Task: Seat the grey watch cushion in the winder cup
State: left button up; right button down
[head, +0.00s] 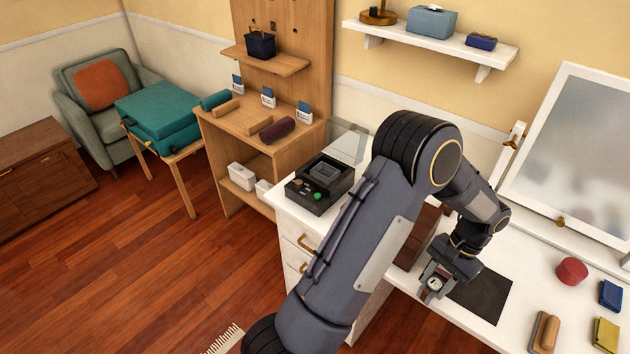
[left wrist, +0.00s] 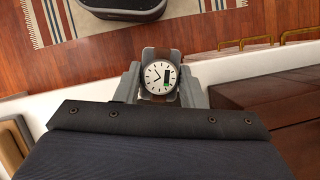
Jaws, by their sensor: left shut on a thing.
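The grey watch cushion (left wrist: 162,54) carries a watch (left wrist: 160,77) with a white round dial and brown strap. My left gripper (left wrist: 160,88) is shut on the cushion, one finger on each side. In the head view this gripper (head: 435,284) is over the front part of the white counter, beside a dark mat, with the watch dial (head: 434,284) showing. The black winder box (head: 331,201) stands at the counter's left end, with a clear lid (head: 348,143) raised behind. Its square grey cup (head: 324,171) looks empty. My right gripper is not in view.
The dark mat (head: 483,298) lies flat on the counter (head: 405,290). A red round box (head: 571,270), a brush (head: 545,331) and blue and yellow items are to its right. A framed mirror (head: 575,160) stands behind. My left arm hides the counter's middle.

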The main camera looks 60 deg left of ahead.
aim_at(325, 174)
jog(key=k+u, duration=0.4)
jog(key=k+j+u, duration=0.1)
jog(key=u, duration=0.3)
jog(key=i+l+u, duration=0.2)
jog(key=u, duration=0.3)
jog(key=i+l+u, duration=0.25)
jog(key=u, duration=0.2)
jog(key=i+l+u, duration=0.15)
jog(key=l+u, duration=0.35)
jog(key=i+l, duration=0.1)
jog(key=l, duration=0.2)
